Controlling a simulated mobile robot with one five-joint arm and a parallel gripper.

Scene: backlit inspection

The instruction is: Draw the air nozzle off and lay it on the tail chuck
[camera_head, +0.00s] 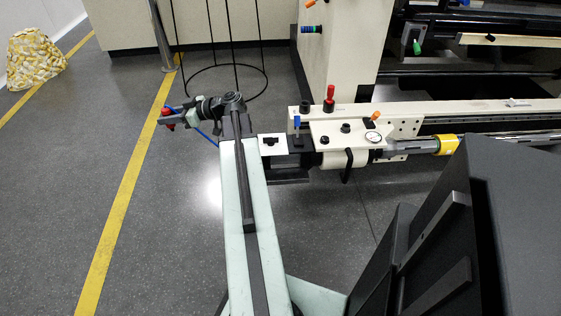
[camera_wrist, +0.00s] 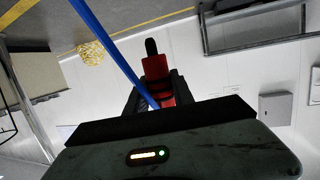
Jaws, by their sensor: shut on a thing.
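My gripper (camera_head: 178,113) is at the end of my outstretched arm, left of the machine and above the open floor. It is shut on the red air nozzle (camera_head: 166,119), which has a black tip. In the wrist view the nozzle (camera_wrist: 156,70) sits between the two dark fingers (camera_wrist: 157,88), clear of other objects. A blue hose (camera_wrist: 108,42) runs from it to the upper left; a short piece (camera_head: 206,136) shows beside my arm. A grey cylinder with a yellow band (camera_head: 447,144) lies at the machine's right; I cannot tell if it is the tail chuck.
The cream machine carriage (camera_head: 340,132) with knobs and a dial stands right of my arm. A round wire stand (camera_head: 215,90) is behind my gripper. A patterned bag (camera_head: 35,58) lies at the far left. Floor with a yellow line (camera_head: 120,205) is clear at left.

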